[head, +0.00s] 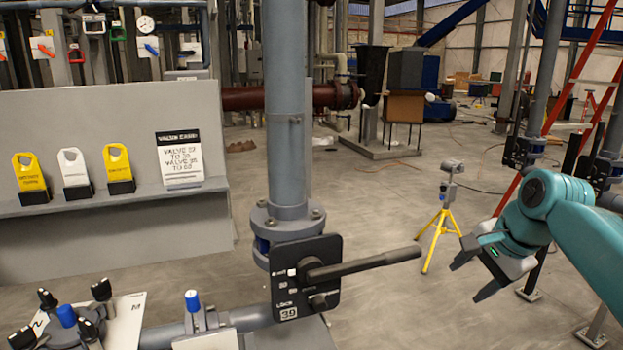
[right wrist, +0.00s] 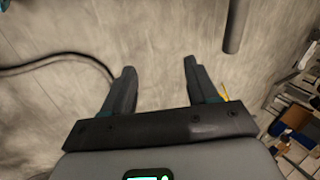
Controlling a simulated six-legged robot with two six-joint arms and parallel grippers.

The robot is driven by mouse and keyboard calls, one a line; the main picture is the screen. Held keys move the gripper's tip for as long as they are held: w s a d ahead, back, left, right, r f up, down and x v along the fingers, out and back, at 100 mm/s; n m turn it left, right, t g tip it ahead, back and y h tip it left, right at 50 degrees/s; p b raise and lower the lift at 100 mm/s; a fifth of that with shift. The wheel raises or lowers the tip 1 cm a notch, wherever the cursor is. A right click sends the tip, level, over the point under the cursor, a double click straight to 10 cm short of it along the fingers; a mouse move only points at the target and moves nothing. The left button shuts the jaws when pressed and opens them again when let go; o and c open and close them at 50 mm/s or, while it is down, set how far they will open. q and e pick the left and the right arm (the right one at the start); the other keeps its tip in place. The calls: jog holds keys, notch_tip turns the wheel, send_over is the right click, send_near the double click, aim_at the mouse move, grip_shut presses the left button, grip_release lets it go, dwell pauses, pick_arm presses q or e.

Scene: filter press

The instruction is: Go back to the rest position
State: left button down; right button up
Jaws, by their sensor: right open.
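My right gripper (head: 478,275) hangs in free air at the right of the head view, on my teal arm. Its two dark fingers point down and left, spread apart with nothing between them. The right wrist view shows the same open fingers (right wrist: 158,85) above blurred grey floor. The valve's black lever handle (head: 365,263) sticks out to the right from a black plate (head: 305,280) marked 39 on the grey pipe. The gripper is to the right of the lever's end and apart from it. My left gripper is in neither view.
A vertical grey pipe (head: 284,130) stands in the middle. A grey panel shelf (head: 110,198) at left holds yellow and white tags (head: 75,170) and a sign (head: 180,158). A yellow tripod (head: 440,225) stands behind the gripper. Open floor lies between.

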jog(key=s+a+f+n+g+y, duration=0.1)
jog(key=a+f+n, duration=0.25)
jog(key=f, duration=1.25)
jog(key=s+a+f+n+g, duration=0.15)
jog(key=a+f, duration=0.35)
jog(key=f, duration=1)
jog(key=s+a+f+n, duration=0.2)
jog(key=s+f, duration=0.3)
jog(key=s, duration=0.3)
jog(key=s+a+f+n+g, duration=0.1)
jog(key=s+a+f+n, duration=0.1)
jog(key=s+f, duration=0.4)
jog(key=s+a+f+n, duration=0.1)
jog(key=s+a+f, duration=0.2)
jog(key=s+f, duration=0.3)
jog(key=s, duration=0.5)
jog(key=shift+s+a+n+g+y, duration=0.35)
jog(key=shift+s+n+y, duration=0.05)
jog(key=shift+s, duration=0.1)
